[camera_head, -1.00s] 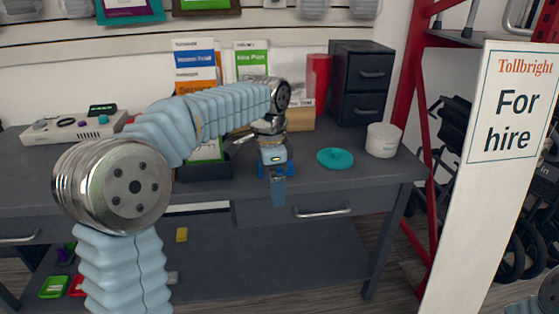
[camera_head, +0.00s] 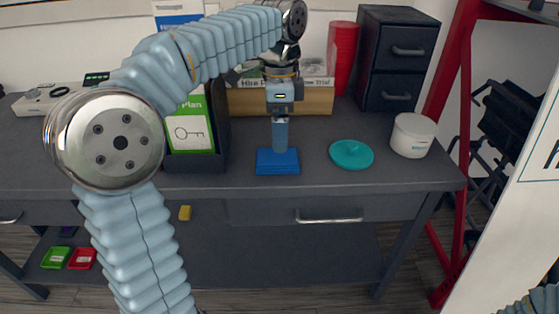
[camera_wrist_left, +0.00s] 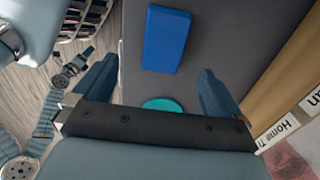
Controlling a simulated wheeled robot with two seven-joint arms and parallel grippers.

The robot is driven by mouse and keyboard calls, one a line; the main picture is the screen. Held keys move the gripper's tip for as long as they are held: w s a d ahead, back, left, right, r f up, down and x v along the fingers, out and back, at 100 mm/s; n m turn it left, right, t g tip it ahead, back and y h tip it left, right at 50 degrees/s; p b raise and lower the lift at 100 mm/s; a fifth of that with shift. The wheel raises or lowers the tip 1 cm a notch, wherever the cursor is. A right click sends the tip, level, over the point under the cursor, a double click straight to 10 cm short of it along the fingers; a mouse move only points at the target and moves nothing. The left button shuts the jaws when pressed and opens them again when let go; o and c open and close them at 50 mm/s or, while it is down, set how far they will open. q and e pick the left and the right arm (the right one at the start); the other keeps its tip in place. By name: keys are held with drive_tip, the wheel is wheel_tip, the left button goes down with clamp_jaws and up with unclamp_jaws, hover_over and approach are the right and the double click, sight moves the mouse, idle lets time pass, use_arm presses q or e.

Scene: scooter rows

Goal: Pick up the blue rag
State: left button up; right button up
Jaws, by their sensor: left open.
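The blue rag (camera_head: 278,162) lies as a flat, folded rectangle on the grey counter in the head view. My left gripper (camera_head: 280,146) points down, its fingers seen in front of the rag's back part; contact cannot be told. In the left wrist view the blue rag (camera_wrist_left: 166,39) lies beyond the fingertips. There the left gripper (camera_wrist_left: 155,76) is open, with its two fingers wide apart and no rag between them. My right arm's sleeve shows at the head view's lower right corner. In the wrist view, what seems my right gripper (camera_wrist_left: 75,68) is small and unclear.
A teal disc (camera_head: 351,154) and a white tub (camera_head: 412,135) stand right of the rag. A dark holder with a green card (camera_head: 191,124) stands left. A wooden box (camera_head: 300,98) and dark drawer unit (camera_head: 394,60) are behind. The counter's front edge is close.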

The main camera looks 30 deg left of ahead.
sight(277, 156)
use_arm(q)
drive_tip(key=f, duration=0.8)
drive_tip(key=shift+w+a+f+b, duration=0.1)
drive_tip(key=shift+a+f+b, duration=0.05)
drive_tip(key=shift+a+b, duration=0.2)
drive_tip(key=c, duration=1.1)
